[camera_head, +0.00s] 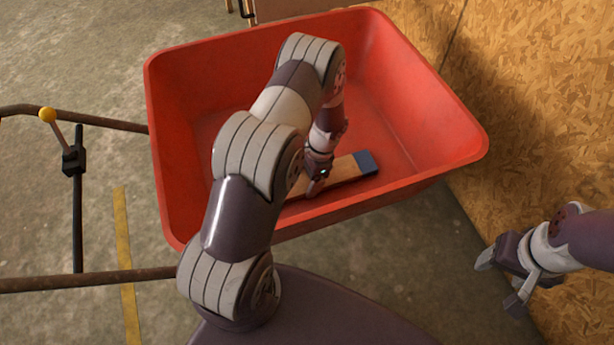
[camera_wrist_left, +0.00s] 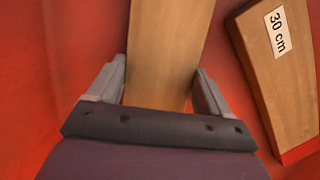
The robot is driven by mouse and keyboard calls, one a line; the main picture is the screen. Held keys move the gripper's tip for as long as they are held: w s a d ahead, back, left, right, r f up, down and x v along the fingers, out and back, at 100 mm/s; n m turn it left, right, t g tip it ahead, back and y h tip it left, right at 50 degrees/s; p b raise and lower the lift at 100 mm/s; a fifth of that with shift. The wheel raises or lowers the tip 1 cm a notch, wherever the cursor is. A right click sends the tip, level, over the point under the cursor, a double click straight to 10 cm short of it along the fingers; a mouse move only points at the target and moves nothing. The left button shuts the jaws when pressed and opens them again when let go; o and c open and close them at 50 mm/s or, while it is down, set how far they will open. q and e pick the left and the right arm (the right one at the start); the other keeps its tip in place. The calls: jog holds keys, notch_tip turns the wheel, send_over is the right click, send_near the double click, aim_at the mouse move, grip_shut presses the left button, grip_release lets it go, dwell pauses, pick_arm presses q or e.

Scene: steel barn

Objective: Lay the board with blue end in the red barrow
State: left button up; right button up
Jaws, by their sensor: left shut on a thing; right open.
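The red barrow (camera_head: 180,130) stands in front of me, its tray open upward. The board with blue end (camera_head: 345,168) is inside the tray's outline near the close wall, its blue end pointing right. My left gripper (camera_head: 317,185) reaches down into the barrow and is shut on a wooden board, which shows between the fingers in the left wrist view (camera_wrist_left: 165,55). It appears to be the blue-ended board, though its blue end is outside the wrist view. I cannot tell whether it touches the tray floor. My right gripper (camera_head: 500,284) is open and empty, outside the barrow at lower right.
Another board labelled "30 cm" (camera_wrist_left: 280,75) lies beside the held board in the left wrist view. A chipboard surface (camera_head: 560,100) is at right. My left arm hides part of the tray.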

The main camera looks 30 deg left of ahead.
pick_arm(q)
jog(key=o, duration=1.2)
jog(key=p+v, duration=0.5)
jog(key=v, duration=0.6)
jog(key=s+d+r+n+t+h, duration=0.1)
jog(key=s+d+r+n+t, duration=0.2)
jog(key=s+r, duration=0.5)
jog(key=s+d+r+n+t+h, duration=0.1)
jog(key=s+d+r+n, duration=0.35)
jog(key=s+r, duration=0.35)
notch_tip(320, 180, up, 31)
jog(key=w+p, duration=0.1)
jog(key=p, duration=2.8)
jog(key=shift+w+a+p, duration=0.2)
jog(key=shift+a+p, duration=0.15)
jog(key=shift+a, duration=0.15)
